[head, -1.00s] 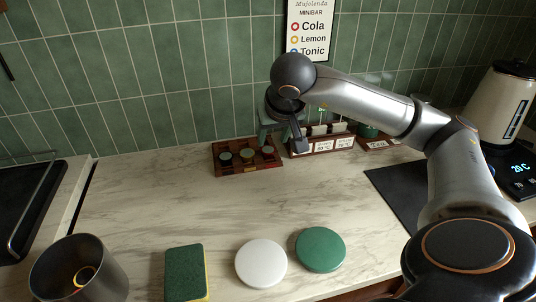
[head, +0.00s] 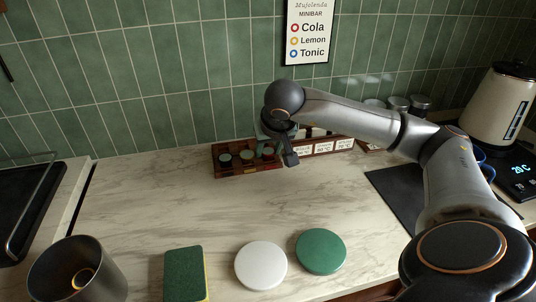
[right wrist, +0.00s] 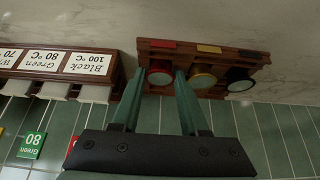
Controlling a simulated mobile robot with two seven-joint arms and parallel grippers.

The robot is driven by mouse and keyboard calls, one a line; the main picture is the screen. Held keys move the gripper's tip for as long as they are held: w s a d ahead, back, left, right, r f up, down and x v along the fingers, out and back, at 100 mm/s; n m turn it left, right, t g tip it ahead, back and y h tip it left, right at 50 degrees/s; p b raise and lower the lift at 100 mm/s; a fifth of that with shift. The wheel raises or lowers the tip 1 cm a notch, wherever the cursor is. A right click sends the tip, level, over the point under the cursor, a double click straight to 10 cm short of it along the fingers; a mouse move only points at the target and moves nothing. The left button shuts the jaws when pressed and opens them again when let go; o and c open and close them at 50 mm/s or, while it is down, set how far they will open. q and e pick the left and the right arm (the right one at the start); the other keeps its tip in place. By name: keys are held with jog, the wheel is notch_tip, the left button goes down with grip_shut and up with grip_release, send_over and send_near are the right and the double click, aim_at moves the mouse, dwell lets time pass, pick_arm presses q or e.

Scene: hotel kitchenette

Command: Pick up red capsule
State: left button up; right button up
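A dark wooden capsule rack (head: 236,173) stands against the tiled back wall and holds three round-topped capsules. The red capsule (right wrist: 160,77) sits in the slot behind the red label in the right wrist view, beside a gold capsule (right wrist: 203,79) and a black capsule (right wrist: 240,84). In the head view the red one is the rightmost, partly beside my gripper. My right gripper (right wrist: 159,72) is open, its two green fingers spread with the red capsule showing between their tips. It also shows in the head view (head: 284,150) at the rack's right end. Whether the fingers touch the capsule I cannot tell. My left gripper is out of view.
A tea box rack (head: 325,147) with temperature labels stands just right of the capsule rack. A sponge (head: 184,274), a white disc (head: 261,265), a green disc (head: 321,251) and a metal cup (head: 77,270) are near the front. The middle counter is clear.

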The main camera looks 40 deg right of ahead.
grip_shut()
